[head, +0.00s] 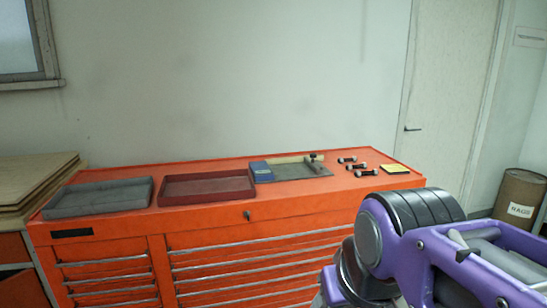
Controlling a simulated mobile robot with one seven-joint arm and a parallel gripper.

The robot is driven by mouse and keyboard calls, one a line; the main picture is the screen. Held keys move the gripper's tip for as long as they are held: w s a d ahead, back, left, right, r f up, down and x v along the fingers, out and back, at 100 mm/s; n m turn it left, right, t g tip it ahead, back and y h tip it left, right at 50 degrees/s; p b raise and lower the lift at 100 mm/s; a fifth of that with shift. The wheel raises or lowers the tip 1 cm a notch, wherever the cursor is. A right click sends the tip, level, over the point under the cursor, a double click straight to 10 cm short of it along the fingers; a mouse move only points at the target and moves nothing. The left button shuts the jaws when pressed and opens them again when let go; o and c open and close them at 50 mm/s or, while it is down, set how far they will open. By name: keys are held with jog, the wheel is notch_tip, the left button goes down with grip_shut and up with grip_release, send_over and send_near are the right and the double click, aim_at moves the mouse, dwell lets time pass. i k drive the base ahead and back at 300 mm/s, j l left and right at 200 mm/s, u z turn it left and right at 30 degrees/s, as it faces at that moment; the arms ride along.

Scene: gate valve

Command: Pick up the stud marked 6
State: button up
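Three short studs lie in a small group at the right part of the orange tool chest top: a far one (347,160), a middle one (356,166) and a near one (366,172). Each has a pale middle and dark ends. Any numbers on them are too small to read, so I cannot tell which is marked 6. Purple and black links of my arm fill the lower right, in front of the chest's right end. My gripper is not in view.
On the orange chest (200,215) stand a grey tray (98,198), a dark red tray (207,187) and a grey plate (295,172) with a blue box (262,171). A yellow pad (394,169) lies right of the studs. A brown drum (519,200) stands far right.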

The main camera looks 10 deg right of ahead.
aim_at(349, 166)
jog(key=i+l+z, duration=0.15)
jog(key=i+l, duration=0.7)
jog(key=i+l+z, duration=0.1)
jog(key=i+l, duration=0.7)
jog(key=i+l+u, duration=0.2)
jog(key=l, duration=0.15)
jog(key=l+u, duration=0.2)
jog(key=l, duration=0.1)
